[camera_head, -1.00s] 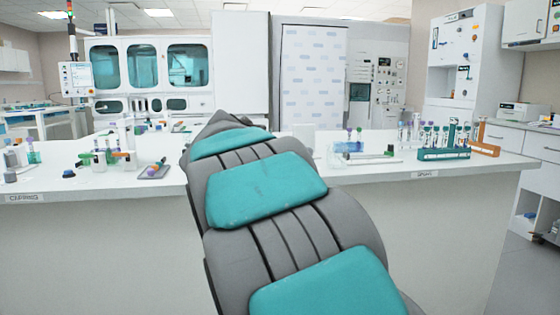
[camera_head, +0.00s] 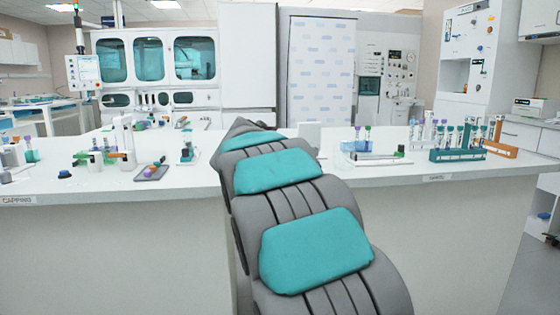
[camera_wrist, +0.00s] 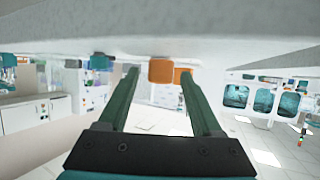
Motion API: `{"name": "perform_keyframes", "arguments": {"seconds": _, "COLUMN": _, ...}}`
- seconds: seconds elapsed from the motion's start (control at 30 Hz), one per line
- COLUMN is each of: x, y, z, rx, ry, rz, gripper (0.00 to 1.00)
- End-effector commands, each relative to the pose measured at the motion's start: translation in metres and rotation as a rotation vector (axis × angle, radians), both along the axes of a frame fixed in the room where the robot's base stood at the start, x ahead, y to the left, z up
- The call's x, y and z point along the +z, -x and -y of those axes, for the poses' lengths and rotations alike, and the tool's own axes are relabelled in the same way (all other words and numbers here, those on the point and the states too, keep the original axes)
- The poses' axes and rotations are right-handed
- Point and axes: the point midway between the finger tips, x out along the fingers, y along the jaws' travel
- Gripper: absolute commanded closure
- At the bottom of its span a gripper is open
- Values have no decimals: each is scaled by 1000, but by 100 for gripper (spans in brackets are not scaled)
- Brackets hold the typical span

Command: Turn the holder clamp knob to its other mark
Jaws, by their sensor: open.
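I cannot single out the holder clamp knob for certain. On the left part of the bench, at the CAPPING label, stands a white holder device with green and orange parts (camera_head: 103,157). A small dark blue knob-like piece (camera_head: 65,174) lies to its left, and a small stand (camera_head: 187,152) is to its right; their marks are too small to read. My gripper (camera_wrist: 158,76) shows in the wrist view with its two dark green fingers apart and nothing held between them. In the head view my own arm hides the gripper.
A white bench (camera_head: 120,235) spans the front. A grey tray (camera_head: 151,173) with coloured caps lies on it at left. A teal tube rack (camera_head: 458,154) and an orange rack (camera_head: 497,149) stand at right. A blue tube holder (camera_head: 357,146) is right of my arm.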

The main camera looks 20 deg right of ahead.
Motion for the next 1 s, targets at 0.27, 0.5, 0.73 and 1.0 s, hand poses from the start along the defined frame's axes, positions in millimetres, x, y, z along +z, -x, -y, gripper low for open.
{"name": "perform_keyframes", "arguments": {"seconds": 0.27, "x": -5, "y": -9, "z": 9, "rx": 1, "ry": 0, "rz": 1, "gripper": 34}}
{"name": "perform_keyframes", "arguments": {"seconds": 0.5, "x": -5, "y": -9, "z": 8, "rx": 1, "ry": 0, "rz": 1, "gripper": 39}}
{"name": "perform_keyframes", "arguments": {"seconds": 0.73, "x": -5, "y": -9, "z": 8, "rx": 1, "ry": 0, "rz": 1, "gripper": 65}}
{"name": "perform_keyframes", "arguments": {"seconds": 1.0, "x": -5, "y": -9, "z": 8, "rx": 1, "ry": 0, "rz": 1, "gripper": 96}}
